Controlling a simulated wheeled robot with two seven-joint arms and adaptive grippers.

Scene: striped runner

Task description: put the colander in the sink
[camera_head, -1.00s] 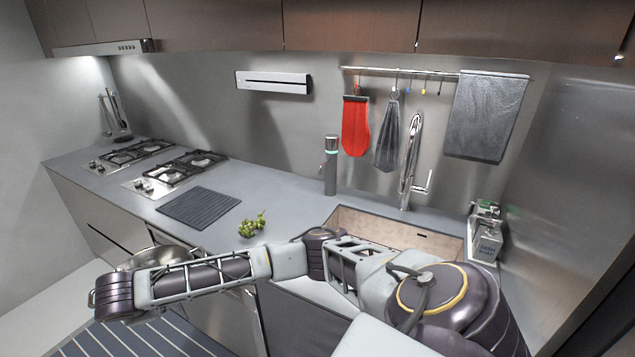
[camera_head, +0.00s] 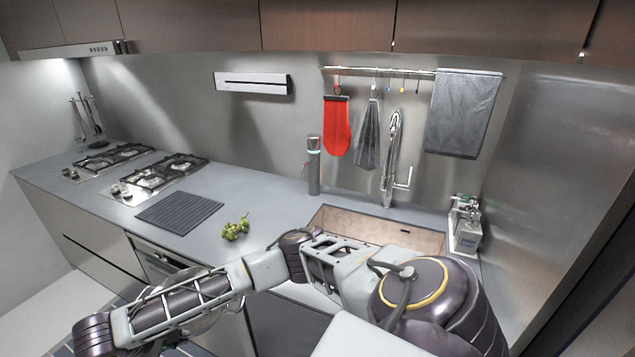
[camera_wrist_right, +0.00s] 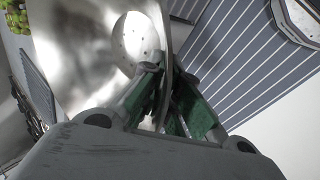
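The colander is a shiny metal bowl with small holes. It fills the upper left of the right wrist view (camera_wrist_right: 85,45). In the head view it shows only partly, behind and below my right arm at the lower left (camera_head: 207,319). My right gripper (camera_wrist_right: 163,85) is shut on the colander's rim, with the thin wall between its green-padded fingers. The fingers are hidden in the head view. The sink (camera_head: 385,226) is a recessed basin in the counter at right of centre, partly covered by my right arm. The colander is left of it, in front of the counter. My left gripper is not in view.
Green grapes (camera_head: 236,229) and a dark ribbed mat (camera_head: 180,212) lie on the counter left of the sink. A tall tap (camera_head: 390,165) stands behind the sink, and a caddy with a bottle (camera_head: 466,230) at its right. Gas hobs (camera_head: 160,172) are further left.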

